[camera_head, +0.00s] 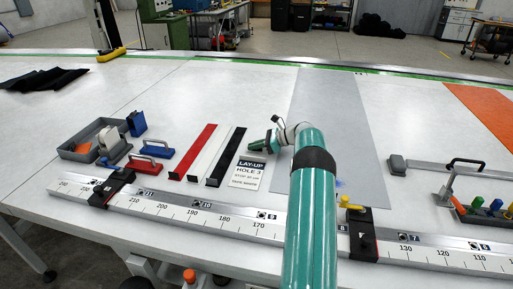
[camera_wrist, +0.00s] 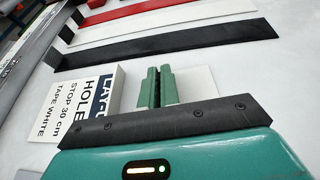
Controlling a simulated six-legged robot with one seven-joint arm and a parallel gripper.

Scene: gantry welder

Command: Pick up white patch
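My gripper (camera_head: 254,148) hangs over the table just above the printed lay-up card. In the wrist view its two green fingers (camera_wrist: 160,84) are nearly together, with only a thin dark line between them and nothing visibly held. A plain white patch (camera_wrist: 200,80) shows behind and to the right of the fingers, beside the card. It looks flat, and the fingers and the gripper's dark front plate hide part of it. I cannot tell whether the fingers touch it. In the head view I cannot make out this patch near my gripper and arm.
The lay-up card (camera_head: 247,174) reads "TAPE WHITE". Red (camera_head: 195,152), white (camera_head: 208,153) and black (camera_head: 226,157) strips lie left of it. A grey sheet (camera_head: 345,120) lies right. A ruler rail (camera_head: 210,212) runs along the front. A grey tray (camera_head: 72,153) and blue-handled tools stand left.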

